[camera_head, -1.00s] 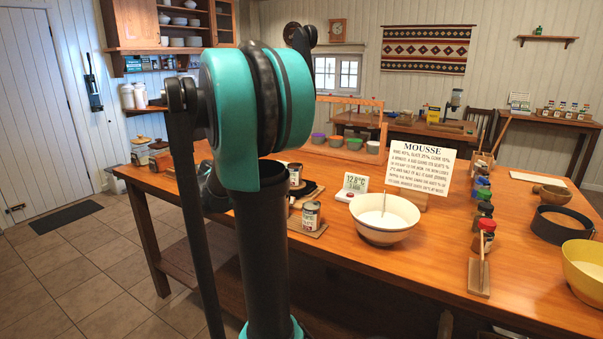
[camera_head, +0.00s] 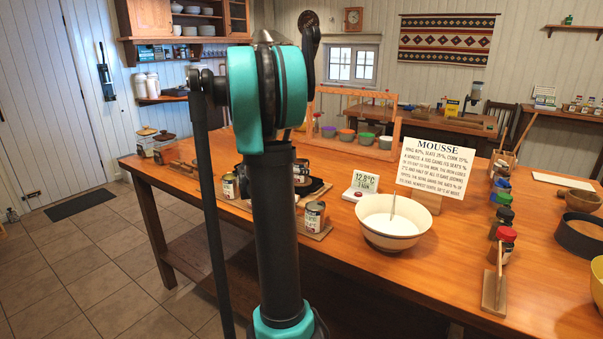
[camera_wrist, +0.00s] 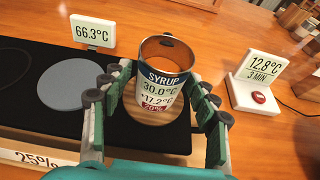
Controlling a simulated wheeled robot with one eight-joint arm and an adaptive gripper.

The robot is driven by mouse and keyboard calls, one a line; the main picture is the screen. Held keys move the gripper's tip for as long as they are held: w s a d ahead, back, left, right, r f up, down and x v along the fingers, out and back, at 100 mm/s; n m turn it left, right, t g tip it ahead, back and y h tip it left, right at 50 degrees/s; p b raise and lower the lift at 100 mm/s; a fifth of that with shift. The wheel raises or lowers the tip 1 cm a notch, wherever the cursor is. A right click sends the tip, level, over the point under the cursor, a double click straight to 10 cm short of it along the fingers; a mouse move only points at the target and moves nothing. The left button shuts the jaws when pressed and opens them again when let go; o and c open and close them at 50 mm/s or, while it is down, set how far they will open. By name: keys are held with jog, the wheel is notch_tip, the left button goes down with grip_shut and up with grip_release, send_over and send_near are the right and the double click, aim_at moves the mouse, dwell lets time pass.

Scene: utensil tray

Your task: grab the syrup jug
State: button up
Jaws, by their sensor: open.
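In the head view my arm hides the gripper and part of the cooktop, and I cannot tell for sure which can there is the syrup.
A 66.3°C display (camera_wrist: 92,31) stands behind the cooktop (camera_wrist: 40,110). A 12.8°C timer (camera_wrist: 257,80) stands right of the jug. In the head view, a labelled can (camera_head: 314,217) and a white bowl (camera_head: 390,221) stand on the wooden table (camera_head: 420,265).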

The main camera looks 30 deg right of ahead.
jog(key=shift+x, duration=3.55)
jog(key=shift+r, duration=0.15)
grip_shut()
